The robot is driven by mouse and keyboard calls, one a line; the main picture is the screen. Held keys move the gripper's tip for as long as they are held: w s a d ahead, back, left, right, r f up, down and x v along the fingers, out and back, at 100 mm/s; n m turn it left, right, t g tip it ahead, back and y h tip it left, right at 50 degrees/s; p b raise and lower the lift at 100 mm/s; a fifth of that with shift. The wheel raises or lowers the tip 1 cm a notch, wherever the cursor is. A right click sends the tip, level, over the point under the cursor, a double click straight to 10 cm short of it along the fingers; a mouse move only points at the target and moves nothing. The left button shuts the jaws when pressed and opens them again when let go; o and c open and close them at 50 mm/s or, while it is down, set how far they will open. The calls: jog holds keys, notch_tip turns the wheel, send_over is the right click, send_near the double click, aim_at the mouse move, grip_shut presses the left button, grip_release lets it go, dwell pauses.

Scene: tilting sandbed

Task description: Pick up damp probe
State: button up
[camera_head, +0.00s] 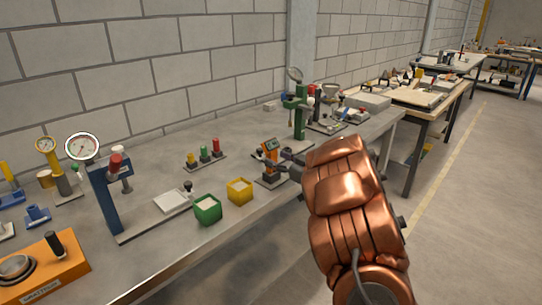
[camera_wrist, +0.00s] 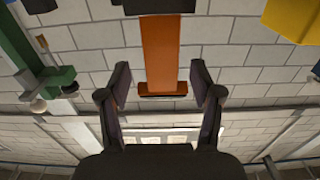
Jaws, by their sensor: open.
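The damp probe (camera_head: 270,149) looks like an orange meter with a dark display, upright in a small dark stand (camera_head: 271,181) on the workbench. In the wrist view an orange bar (camera_wrist: 160,50), which appears to be the probe's body, runs down from a dark block at the top edge. My gripper (camera_head: 287,156) is beside the probe, partly hidden by my copper-coloured arm. In the wrist view its two fingers (camera_wrist: 160,78) stand apart, one on each side of the orange bar's end. I see gaps between the fingers and the bar.
A yellow box (camera_head: 240,191) and a green box (camera_head: 207,210) stand left of the probe. A green gauge stand (camera_head: 300,110) rises behind it. A blue gauge stand (camera_head: 105,195) stands farther left. The bench's front edge (camera_head: 215,255) is clear.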

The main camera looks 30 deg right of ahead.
aim_at(273, 147)
jog(key=shift+x, duration=1.55)
jog(key=shift+a+r, duration=0.1)
jog(key=c, duration=1.1)
jog(key=shift+o, duration=0.2)
jog(key=shift+r, duration=0.5)
notch_tip(273, 147, up, 3)
jog(key=shift+s+f, duration=0.15)
jog(key=a+r+b+v, duration=0.1)
jog(key=b+v, duration=0.1)
jog(key=v, duration=1.3)
notch_tip(273, 147, up, 6)
jog(key=s+p, duration=0.1)
jog(key=p, duration=0.5)
jog(key=shift+a+r, duration=0.15)
jog(key=shift+r, duration=0.05)
